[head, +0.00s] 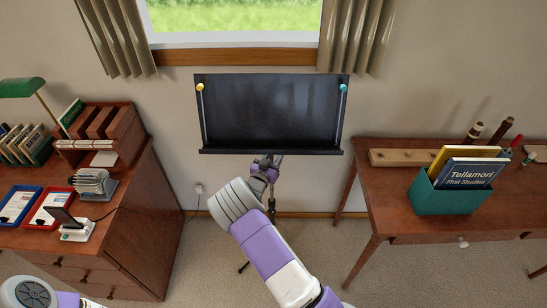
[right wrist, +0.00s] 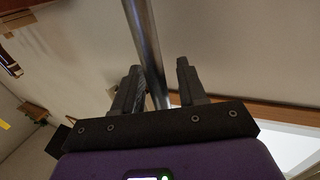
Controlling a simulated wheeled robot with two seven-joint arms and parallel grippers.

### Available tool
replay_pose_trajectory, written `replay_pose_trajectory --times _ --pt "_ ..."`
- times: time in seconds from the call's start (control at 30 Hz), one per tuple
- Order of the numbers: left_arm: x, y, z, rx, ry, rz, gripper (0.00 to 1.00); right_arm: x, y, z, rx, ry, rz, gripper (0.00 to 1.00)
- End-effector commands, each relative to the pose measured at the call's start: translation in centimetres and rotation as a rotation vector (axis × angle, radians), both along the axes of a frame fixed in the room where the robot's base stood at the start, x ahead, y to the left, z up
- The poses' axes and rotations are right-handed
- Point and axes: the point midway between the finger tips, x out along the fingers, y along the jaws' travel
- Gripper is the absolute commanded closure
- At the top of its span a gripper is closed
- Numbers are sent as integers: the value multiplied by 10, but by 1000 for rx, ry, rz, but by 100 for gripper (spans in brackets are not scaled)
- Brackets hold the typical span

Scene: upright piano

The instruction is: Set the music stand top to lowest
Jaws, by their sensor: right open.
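The music stand's black top (head: 270,112) faces me below the window, with a lower ledge and two side arms with a yellow knob and a teal knob. Its shaft and tripod are mostly hidden behind my right arm. My right gripper (head: 266,163) is just under the top's ledge, partly hidden by its wrist. In the right wrist view, the gripper (right wrist: 159,68) is open, with a grey metal pole (right wrist: 147,42) running between its two fingers. The pole is nearer the left finger; I cannot tell whether they touch. My left gripper is out of view; only part of that arm shows at bottom left.
A wooden desk (head: 140,225) with trays and a green lamp (head: 24,88) stands at left. A wooden table (head: 385,200) with a teal box (head: 440,200) of books stands at right. A wall and curtained window are behind the stand.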

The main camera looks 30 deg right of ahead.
Motion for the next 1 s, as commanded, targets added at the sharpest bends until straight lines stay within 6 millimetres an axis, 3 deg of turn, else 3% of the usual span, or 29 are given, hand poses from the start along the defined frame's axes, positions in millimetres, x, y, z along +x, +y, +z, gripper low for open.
replay_pose_trajectory --times 0.13,0.4,0.77,1.0 --pt "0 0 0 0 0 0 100 0 0 0 0 0 0 60" --pt "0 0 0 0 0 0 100 0 0 0 1 1 0 100" --pt "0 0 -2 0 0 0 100 0 0 -3 1 0 0 100" --pt "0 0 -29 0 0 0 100 -1 0 -36 3 2 -1 100"
